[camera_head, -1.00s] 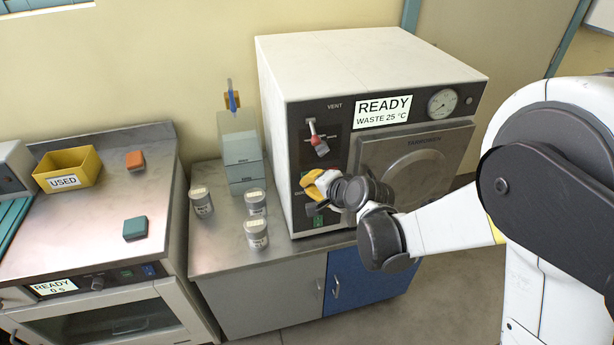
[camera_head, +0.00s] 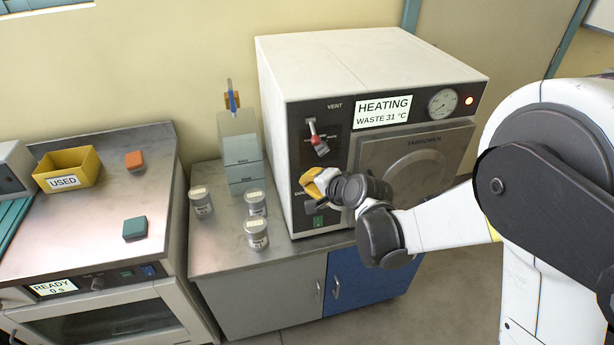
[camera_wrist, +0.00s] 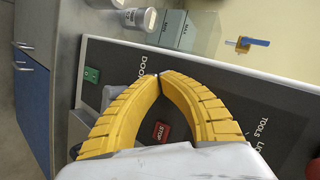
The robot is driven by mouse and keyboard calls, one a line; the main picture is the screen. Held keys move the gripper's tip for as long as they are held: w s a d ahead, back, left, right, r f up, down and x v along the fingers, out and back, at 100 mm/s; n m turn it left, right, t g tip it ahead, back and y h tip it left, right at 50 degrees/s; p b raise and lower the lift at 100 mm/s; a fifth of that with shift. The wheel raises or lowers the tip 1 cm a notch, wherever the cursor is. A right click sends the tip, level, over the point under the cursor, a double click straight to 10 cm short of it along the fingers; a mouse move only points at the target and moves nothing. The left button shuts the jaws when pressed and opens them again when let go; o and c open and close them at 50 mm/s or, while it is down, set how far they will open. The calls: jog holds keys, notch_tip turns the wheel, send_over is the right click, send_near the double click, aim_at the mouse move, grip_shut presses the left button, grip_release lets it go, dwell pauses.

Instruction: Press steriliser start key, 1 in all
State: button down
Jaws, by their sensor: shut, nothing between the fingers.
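The steriliser (camera_head: 365,60) is a white box with a dark front panel, standing on the right of the bench. Its display (camera_head: 382,112) reads HEATING, WASTE 31 °C, and the small lamp (camera_head: 469,101) is lit orange. My gripper (camera_head: 306,180) is shut and empty, its yellow fingertips at the left part of the panel. In the wrist view the fingertips (camera_wrist: 159,76) meet close to the panel, beside the DOOR label. The red STOP key (camera_wrist: 160,131) shows between the fingers. A green key (camera_wrist: 91,74) is below the DOOR label. No start key is readable; the fingertips hide part of the panel.
A red-tipped vent lever (camera_head: 317,140) sits above my gripper. Several lidded jars (camera_head: 256,234) and a clear stacked container (camera_head: 240,150) stand left of the steriliser. A yellow USED bin (camera_head: 68,168) is on the left-hand unit.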

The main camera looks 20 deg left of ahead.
jog(key=shift+s+d, duration=0.1)
jog(key=shift+s, duration=0.05)
jog(key=shift+s+d, duration=0.3)
jog(key=shift+s, duration=0.2)
jog(key=s+d, duration=0.1)
jog(key=s, duration=0.2)
jog(key=s+d+b, duration=0.1)
jog(key=shift+s+d, duration=0.15)
jog(key=shift+d, duration=0.2)
dwell(0.7)
jog(key=s+d+r+n+h, duration=0.1)
jog(key=d+r+h, duration=0.1)
jog(key=d+r, duration=0.5)
jog(key=s+d+n+h, duration=0.1)
jog(key=s+d+h, duration=0.1)
jog(key=s+d, duration=0.3)
jog(key=s+d+r+n+h, duration=0.1)
jog(key=s+d, duration=0.5)
jog(key=d, duration=0.6)
jog(key=s+d+r+n+h, duration=0.1)
jog(key=s+d+n+h, duration=0.1)
jog(key=s+d, duration=0.4)
jog(key=d+h, duration=0.1)
jog(key=d, duration=0.2)
jog(key=shift+s+d+r, duration=0.15)
jog(key=shift+d, duration=0.1)
